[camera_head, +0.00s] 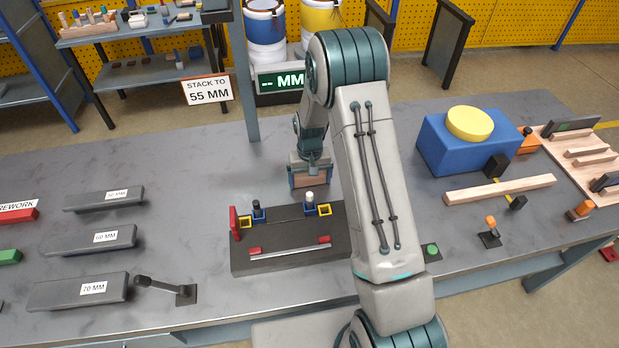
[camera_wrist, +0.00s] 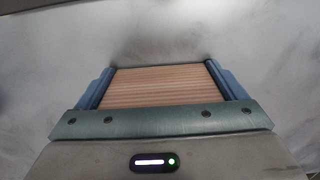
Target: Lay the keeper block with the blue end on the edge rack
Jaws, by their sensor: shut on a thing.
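My gripper (camera_head: 310,184) hangs over the table just behind the dark fixture. It is shut on a brown striped block (camera_wrist: 155,86), which fills the space between the two blue fingers in the wrist view. No blue end shows on this held block. A pale wooden rack (camera_head: 566,146) with slats lies at the table's right edge, well to the right of my gripper. A dark block with a bluish face (camera_head: 604,183) is at this rack, partly cut off by the picture edge. A dark block with a green mark (camera_head: 571,125) lies at its far end.
The dark fixture (camera_head: 285,262) carries a red stop, two posts and a red-ended bar. A blue box with a yellow disc (camera_head: 468,140) and a wooden bar (camera_head: 500,189) stand right of my arm. Grey gauge blocks (camera_head: 80,291) lie left.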

